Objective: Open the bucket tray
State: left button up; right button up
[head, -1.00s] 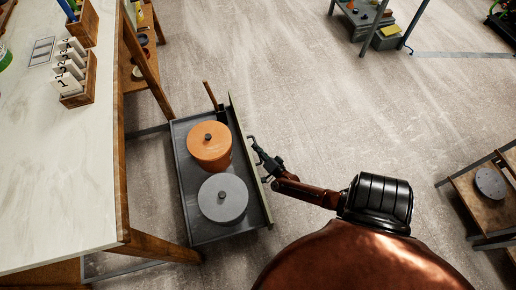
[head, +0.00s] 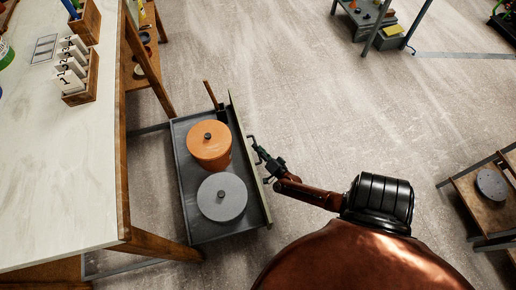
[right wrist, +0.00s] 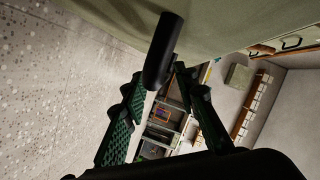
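The bucket tray (head: 181,180) is a dark grey drawer standing pulled out beyond the right edge of the table, with a pale green front panel (head: 246,160). It holds an orange lidded bucket (head: 210,148) and a grey lidded bucket (head: 222,197). A dark bar handle sits on the panel's outer face; in the right wrist view the handle (right wrist: 164,48) shows close up. My right gripper (head: 260,154) is beside the handle, outside the panel. In the right wrist view its green ridged fingers (right wrist: 160,84) stand apart, with the handle's end near their tips. My left gripper is not seen.
The white-topped table (head: 62,185) with wooden legs fills the left, carrying a wooden box of numbered cards (head: 78,85). A small wooden stand (head: 485,210) is at the right edge. A grey shelf unit (head: 372,25) stands at the back. The floor between is clear.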

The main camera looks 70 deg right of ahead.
jog(key=v, duration=1.1)
